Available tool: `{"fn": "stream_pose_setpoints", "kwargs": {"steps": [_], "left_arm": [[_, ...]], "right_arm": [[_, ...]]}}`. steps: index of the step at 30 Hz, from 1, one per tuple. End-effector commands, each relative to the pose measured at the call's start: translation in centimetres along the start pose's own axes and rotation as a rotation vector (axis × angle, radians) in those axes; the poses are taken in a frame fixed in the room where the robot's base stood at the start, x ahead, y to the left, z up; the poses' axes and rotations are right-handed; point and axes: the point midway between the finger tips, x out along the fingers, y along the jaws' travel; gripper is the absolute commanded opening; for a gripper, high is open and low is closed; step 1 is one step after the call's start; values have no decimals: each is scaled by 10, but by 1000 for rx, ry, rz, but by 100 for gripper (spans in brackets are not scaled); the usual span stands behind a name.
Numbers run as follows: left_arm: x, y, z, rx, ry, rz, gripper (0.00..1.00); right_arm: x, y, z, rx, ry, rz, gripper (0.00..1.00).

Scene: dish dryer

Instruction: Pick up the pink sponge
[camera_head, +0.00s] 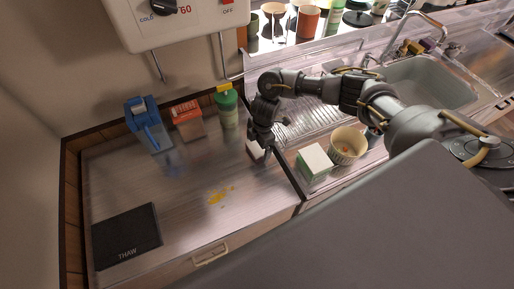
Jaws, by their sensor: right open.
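My right gripper (264,147) points down over the right edge of the steel worktop, just right of the green-topped bottle. Its jaws are open. A small pale block (254,149) shows at the left side of its fingers; the fingers partly cover it, and I cannot tell whether it is the pink sponge or whether they touch it. No clearly pink sponge shows elsewhere. My left gripper is out of view.
A green-topped bottle (228,110), an orange-topped box (188,120) and a blue item (147,122) stand at the back. A white-green box (314,161) and cream cup (347,146) stand right. A yellow stain (219,195) marks the open worktop. A sink (425,80) lies beyond.

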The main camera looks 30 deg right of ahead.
Motion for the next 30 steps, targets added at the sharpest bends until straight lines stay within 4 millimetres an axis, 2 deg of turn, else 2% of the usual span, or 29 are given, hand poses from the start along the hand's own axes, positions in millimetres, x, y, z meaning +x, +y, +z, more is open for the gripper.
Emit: {"fn": "stream_pose_setpoints", "kwargs": {"steps": [8, 18, 30], "left_arm": [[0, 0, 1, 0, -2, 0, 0], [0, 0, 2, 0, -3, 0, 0], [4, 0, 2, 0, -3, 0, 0]], "right_arm": [[3, 0, 0, -1, 0, 1, 99], [3, 0, 0, 0, 0, 1, 55], [-4, 1, -1, -1, 2, 3, 55]]}}
